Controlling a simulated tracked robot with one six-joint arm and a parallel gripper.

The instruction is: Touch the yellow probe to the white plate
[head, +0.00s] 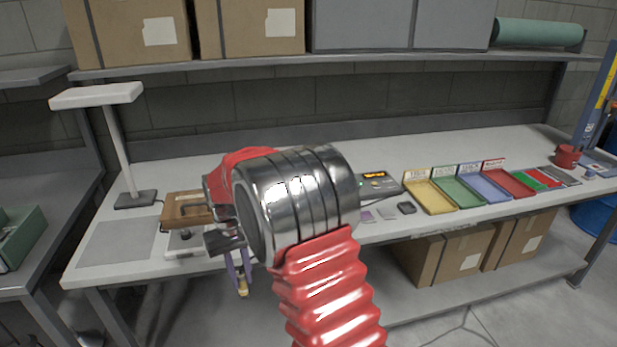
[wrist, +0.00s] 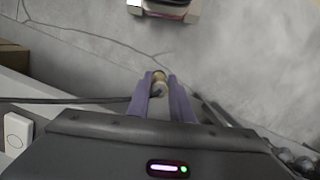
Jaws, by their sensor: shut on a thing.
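My gripper (head: 240,276) points down in front of the bench's front edge, its two purple fingers shut on the yellow probe (head: 243,291). Only the probe's yellowish end shows below the fingers. In the wrist view the probe (wrist: 159,76) sits between the fingertips, with floor beyond it. A small white plate with a round mark (wrist: 17,132) shows at the left of the wrist view. It seems to be the pale, low block (head: 184,244) on the bench, left of my gripper in the head view. The probe is apart from it.
A wooden case (head: 187,208) stands behind the pale block, partly hidden by my arm. A white lamp (head: 122,150) stands at the left. Coloured trays (head: 430,196) and a small device (head: 378,183) lie to the right. A grey mat (head: 115,240) lies at the bench's left end.

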